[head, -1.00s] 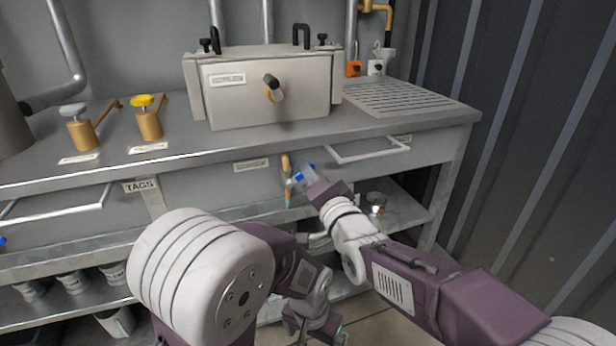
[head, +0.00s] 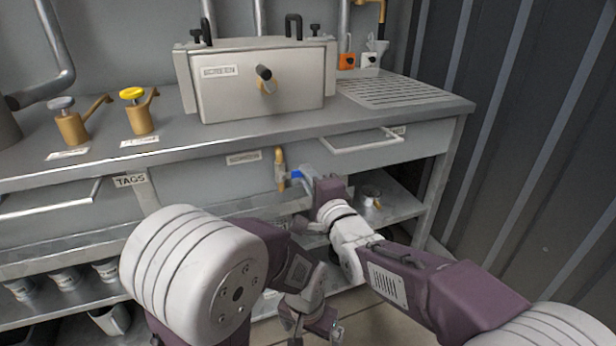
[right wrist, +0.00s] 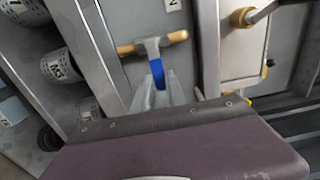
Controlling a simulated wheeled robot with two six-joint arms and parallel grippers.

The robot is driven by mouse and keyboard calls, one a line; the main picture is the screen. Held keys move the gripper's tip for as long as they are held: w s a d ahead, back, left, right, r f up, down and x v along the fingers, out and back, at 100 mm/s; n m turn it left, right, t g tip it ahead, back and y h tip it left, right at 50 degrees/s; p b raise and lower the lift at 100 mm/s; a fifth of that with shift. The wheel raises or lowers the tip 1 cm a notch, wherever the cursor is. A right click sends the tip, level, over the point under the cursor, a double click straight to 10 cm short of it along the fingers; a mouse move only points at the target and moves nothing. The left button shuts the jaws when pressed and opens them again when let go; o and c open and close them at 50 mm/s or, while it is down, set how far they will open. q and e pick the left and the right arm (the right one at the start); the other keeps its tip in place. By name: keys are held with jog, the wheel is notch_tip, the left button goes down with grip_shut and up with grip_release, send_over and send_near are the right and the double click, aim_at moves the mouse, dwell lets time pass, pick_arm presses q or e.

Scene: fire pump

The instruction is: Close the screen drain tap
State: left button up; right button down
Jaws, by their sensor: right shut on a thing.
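The screen drain tap (head: 280,171) is a brass fitting on the bench front, under the box labelled SCREEN. Its blue lever (head: 296,174) points sideways to the right, across the upright brass body. My right gripper (head: 309,179) is shut on the blue lever from the right. The right wrist view shows the brass tap (right wrist: 150,43), its lever (right wrist: 157,72) square to it, and the fingers of my right gripper (right wrist: 160,92) around the lever's end. My left arm folds across the lower middle of the head view; its jaw state is unclear.
The screen box (head: 262,82) has a dark-tipped handle. Two brass valves (head: 70,125) (head: 138,112) stand on the bench at left. A drawer handle (head: 362,141) is close above my right gripper. A lower shelf holds a small metal cup (head: 370,193). A corrugated wall closes the right side.

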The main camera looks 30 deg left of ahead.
dwell(0.4)
jog(key=c, duration=1.4)
grip_release()
jog(key=shift+o, duration=0.2)
jog(key=shift+f, duration=0.1)
jog(key=b+v, duration=0.4)
jog(key=v, duration=0.5)
